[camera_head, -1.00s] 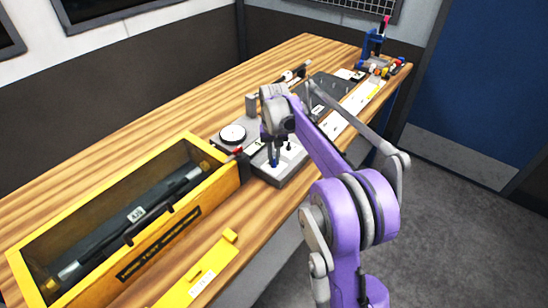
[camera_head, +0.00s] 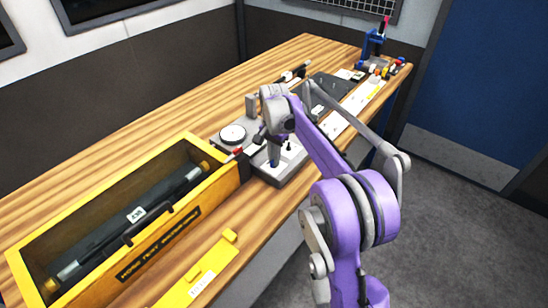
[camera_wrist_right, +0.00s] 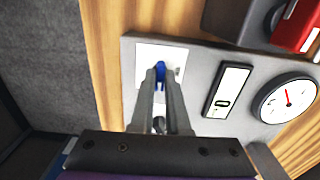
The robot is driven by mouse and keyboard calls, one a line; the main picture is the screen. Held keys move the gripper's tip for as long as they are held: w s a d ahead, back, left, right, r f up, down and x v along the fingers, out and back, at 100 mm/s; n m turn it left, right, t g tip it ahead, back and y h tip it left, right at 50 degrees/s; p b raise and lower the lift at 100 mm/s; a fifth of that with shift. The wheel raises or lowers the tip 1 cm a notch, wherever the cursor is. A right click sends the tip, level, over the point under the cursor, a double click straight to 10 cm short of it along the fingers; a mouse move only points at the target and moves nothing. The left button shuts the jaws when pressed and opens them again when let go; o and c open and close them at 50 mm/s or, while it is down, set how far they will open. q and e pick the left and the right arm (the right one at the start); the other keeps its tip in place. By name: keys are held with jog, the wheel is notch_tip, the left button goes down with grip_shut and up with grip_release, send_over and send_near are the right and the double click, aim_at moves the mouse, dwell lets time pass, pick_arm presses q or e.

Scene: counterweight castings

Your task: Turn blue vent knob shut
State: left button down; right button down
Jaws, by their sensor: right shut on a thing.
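The blue vent knob (camera_wrist_right: 160,74) sits on a white square plate on a grey panel unit (camera_wrist_right: 196,68). My right gripper (camera_wrist_right: 160,82) points down at the plate and is shut on the knob, with blue showing between and just beyond its fingertips. In the head view the right gripper (camera_head: 273,155) stands over the front part of the grey unit, and the blue knob (camera_head: 273,164) shows as a small spot at its tips. The knob's pointing direction is mostly hidden by the fingers. My left gripper is in neither view.
A round white gauge (camera_head: 232,134) with a red needle and a small display (camera_wrist_right: 228,92) are on the same unit. A yellow open box (camera_head: 190,215) with a dark cylinder stands left of it. A blue stand (camera_head: 372,45) is at the far end.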

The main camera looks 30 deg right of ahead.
dwell(0.5)
jog(key=c, duration=0.9)
grip_release()
notch_tip(320, 180, up, 11)
jog(key=shift+p, duration=0.4)
jog(key=shift+f, duration=0.1)
